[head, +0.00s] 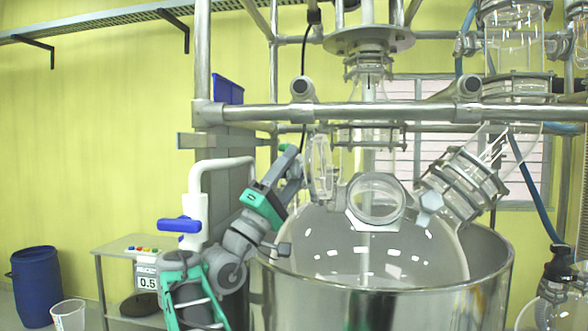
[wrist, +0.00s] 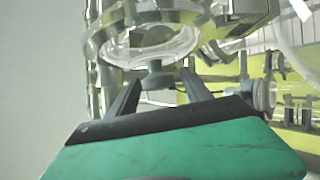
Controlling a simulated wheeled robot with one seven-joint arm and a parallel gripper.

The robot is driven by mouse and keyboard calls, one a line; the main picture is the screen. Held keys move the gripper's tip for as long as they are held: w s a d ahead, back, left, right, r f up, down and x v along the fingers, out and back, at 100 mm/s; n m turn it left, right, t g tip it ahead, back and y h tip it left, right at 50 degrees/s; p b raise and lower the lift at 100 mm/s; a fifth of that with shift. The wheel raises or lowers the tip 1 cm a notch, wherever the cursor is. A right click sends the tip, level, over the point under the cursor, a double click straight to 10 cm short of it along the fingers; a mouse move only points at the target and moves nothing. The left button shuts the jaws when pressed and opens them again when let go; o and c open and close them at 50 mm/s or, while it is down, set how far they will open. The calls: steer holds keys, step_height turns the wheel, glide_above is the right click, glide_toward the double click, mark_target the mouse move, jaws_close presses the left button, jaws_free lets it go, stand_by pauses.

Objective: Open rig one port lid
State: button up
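The port (head: 376,199) is a round metal-rimmed opening on the glass reactor vessel (head: 335,245), at the centre of the head view. The port lid (head: 320,168), a clear glass disc, stands nearly upright at the port's upper left, away from the opening. In the wrist view the lid (wrist: 150,45) is a large glass ring with a small grey knob (wrist: 156,77). My gripper (wrist: 160,85) is open, its two dark fingers on either side of the knob with gaps visible. In the head view my gripper (head: 295,168) is just left of the lid; contact cannot be told.
A steel bath (head: 390,305) surrounds the vessel. Metal rails (head: 380,113) cross above it, and a clamped glass neck (head: 462,185) rises on the right. A blue-handled valve pipe (head: 196,205) stands by my arm. A side table (head: 118,245) and blue drum (head: 36,285) are at left.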

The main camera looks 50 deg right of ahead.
steer(key=shift+f+b, duration=0.25)
steer(key=shift+b, duration=0.05)
steer(key=s+b+v, duration=0.1)
steer(key=b+v, duration=0.6)
steer(key=b, duration=0.1)
steer(key=shift+w+a, duration=0.3)
steer(key=shift+w, duration=0.25)
